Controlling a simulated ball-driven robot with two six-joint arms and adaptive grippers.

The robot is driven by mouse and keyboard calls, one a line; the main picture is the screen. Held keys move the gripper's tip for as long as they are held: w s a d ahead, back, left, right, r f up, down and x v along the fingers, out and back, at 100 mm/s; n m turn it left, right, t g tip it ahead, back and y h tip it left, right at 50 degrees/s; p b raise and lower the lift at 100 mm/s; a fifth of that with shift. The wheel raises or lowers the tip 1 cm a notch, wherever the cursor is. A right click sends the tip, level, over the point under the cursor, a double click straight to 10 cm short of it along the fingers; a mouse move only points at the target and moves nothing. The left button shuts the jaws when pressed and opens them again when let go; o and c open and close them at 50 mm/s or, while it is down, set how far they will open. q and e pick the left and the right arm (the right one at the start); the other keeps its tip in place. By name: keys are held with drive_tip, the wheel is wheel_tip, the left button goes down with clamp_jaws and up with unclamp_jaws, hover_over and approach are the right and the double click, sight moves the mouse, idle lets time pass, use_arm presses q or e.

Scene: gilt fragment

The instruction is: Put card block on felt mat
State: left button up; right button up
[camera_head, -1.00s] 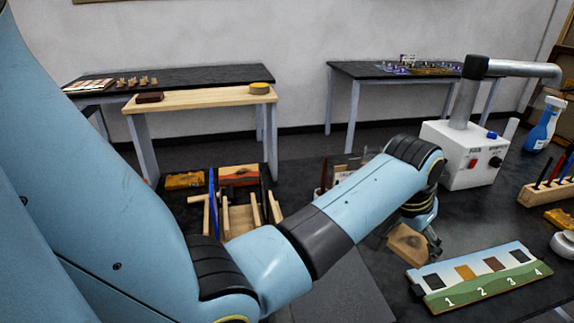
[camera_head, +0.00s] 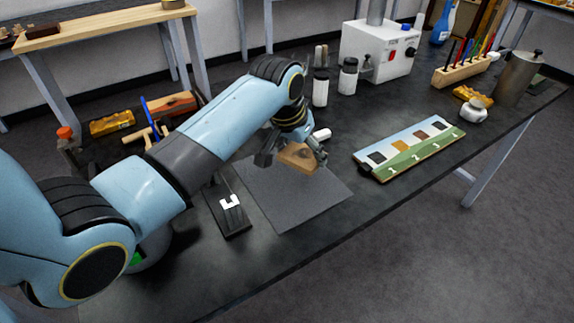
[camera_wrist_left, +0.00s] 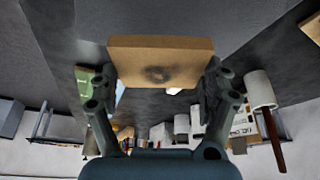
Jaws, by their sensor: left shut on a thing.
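The card block (camera_head: 298,157) is a tan block with a dark smudge on its face. My left gripper (camera_head: 292,154) is shut on it, with one finger at each side. The block also shows between the fingers (camera_wrist_left: 160,78) in the left wrist view, where its smudged face (camera_wrist_left: 158,62) is in view. The felt mat (camera_head: 290,203) is a flat grey sheet on the dark bench. The held block is at the mat's far edge in the head view; I cannot tell whether it touches the mat. My right gripper is not in view.
A small black stand with a white piece (camera_head: 231,203) is left of the mat. A numbered colour board (camera_head: 410,147) lies to the right. The bench in front of the mat is clear.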

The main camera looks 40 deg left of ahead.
sight(288, 155)
use_arm(q)
drive_tip(key=shift+s+a+f, duration=0.8)
drive_tip(key=shift+a+f, duration=0.2)
drive_tip(key=shift+a, duration=0.15)
wheel_tip(288, 155, down, 4)
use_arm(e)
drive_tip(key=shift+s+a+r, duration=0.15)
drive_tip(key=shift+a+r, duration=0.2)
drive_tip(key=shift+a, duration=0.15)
use_arm(q)
drive_tip(key=shift+f, duration=0.15)
drive_tip(key=o, duration=1.1)
drive_tip(key=shift+c, duration=0.2)
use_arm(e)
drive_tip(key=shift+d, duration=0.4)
